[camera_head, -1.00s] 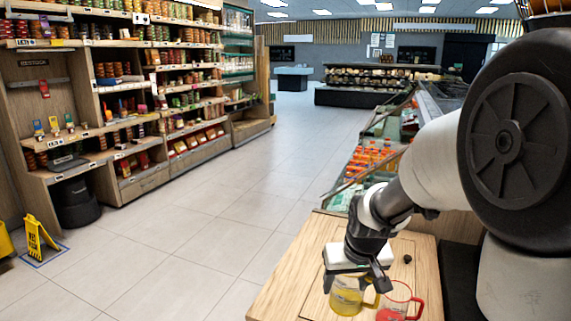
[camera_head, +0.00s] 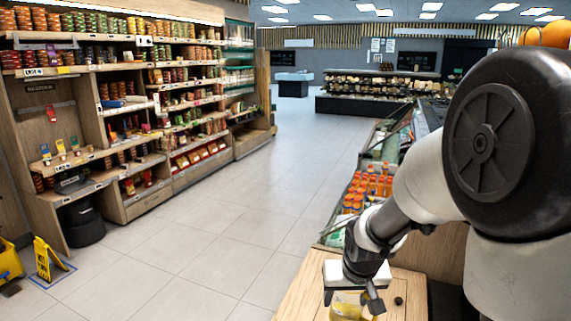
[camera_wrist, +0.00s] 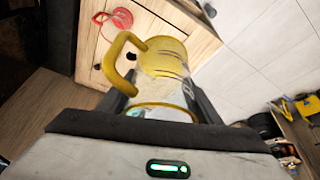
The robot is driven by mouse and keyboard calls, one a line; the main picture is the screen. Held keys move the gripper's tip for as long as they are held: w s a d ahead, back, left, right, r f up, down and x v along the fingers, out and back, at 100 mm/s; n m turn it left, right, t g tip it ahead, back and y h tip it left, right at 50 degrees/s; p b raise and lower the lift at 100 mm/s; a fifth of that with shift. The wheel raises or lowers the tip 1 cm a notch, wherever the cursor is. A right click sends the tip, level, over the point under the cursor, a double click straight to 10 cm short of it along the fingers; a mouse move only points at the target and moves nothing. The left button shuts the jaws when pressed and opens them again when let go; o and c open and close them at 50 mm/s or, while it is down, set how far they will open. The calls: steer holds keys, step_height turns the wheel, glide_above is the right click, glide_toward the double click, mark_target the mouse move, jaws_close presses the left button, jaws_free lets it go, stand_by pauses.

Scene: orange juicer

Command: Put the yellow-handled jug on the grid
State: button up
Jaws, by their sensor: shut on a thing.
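The yellow-handled jug (camera_wrist: 160,58) is clear with a yellow rim and handle. It sits between the two fingers of my gripper (camera_wrist: 160,104) in the wrist view, and my gripper is shut on it. In the head view the jug (camera_head: 347,306) shows under my gripper (camera_head: 352,300), cut by the bottom edge. I cannot tell whether it touches the wooden top below. No grid can be made out in either view.
A red-handled jug (camera_wrist: 112,20) is on the wooden counter (camera_wrist: 180,18) in the wrist view. Oranges (camera_head: 545,35) show at the top right, above my arm. A yellow floor sign (camera_head: 46,259) stands at left. The tiled aisle (camera_head: 215,245) is clear.

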mark_target(350, 320)
steer(key=shift+r+p, duration=0.3)
steer(key=shift+r, duration=0.45)
steer(key=s+f, duration=0.4)
steer(key=f, duration=0.1)
steer(key=shift+s+f, duration=0.15)
steer(key=shift+f, duration=0.1)
